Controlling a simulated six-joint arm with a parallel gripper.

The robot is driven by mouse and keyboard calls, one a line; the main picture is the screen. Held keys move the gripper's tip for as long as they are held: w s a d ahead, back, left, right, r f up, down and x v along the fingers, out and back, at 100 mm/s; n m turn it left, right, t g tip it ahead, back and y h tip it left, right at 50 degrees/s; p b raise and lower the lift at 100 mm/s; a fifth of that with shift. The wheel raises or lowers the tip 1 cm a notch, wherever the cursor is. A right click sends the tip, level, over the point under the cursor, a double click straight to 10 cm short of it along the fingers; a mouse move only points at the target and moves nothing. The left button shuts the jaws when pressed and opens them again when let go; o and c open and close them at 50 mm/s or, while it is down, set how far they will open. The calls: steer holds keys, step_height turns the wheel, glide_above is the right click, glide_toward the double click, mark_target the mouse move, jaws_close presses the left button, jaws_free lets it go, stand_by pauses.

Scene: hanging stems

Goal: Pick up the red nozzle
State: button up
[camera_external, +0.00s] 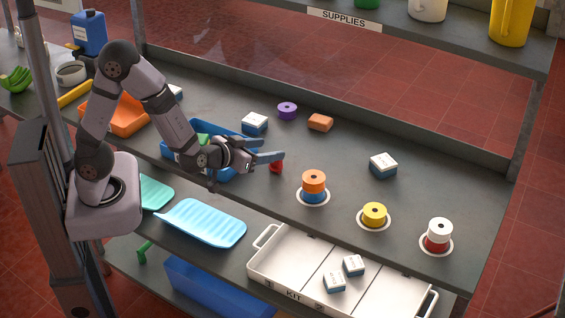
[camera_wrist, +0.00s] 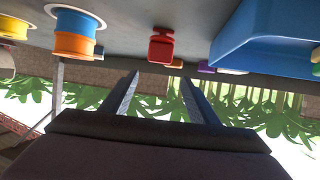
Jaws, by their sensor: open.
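The red nozzle (camera_external: 276,167) is a small red piece standing on the grey bench, right of the blue bin. In the wrist view, the red nozzle (camera_wrist: 160,47) shows beyond the fingertips, roughly centred between them, with the picture upside down. My gripper (camera_external: 268,162) is open and low over the bench, its fingers pointing right, very close to the nozzle. One finger partly overlaps the nozzle's top in the external view. In the wrist view, the two fingers of my gripper (camera_wrist: 160,76) are spread with nothing between them. Whether a finger touches the nozzle is unclear.
The blue bin (camera_external: 238,172) is close beside my gripper. Orange and blue spools (camera_external: 313,182) stand stacked to the right. A purple spool (camera_external: 287,110), an orange block (camera_external: 320,122) and a white-topped box (camera_external: 254,123) are behind. A kit tray (camera_external: 285,247) lies in front and lower.

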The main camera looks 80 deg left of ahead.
mark_target(272, 167)
steer(key=shift+f, duration=1.7)
steer(key=shift+w, duration=0.15)
steer(key=shift+x, duration=1.05)
steer(key=shift+p+x, duration=0.95)
steer(key=shift+x, duration=1.6)
steer(key=shift+d+f, duration=0.15)
steer(key=c, duration=1.1)
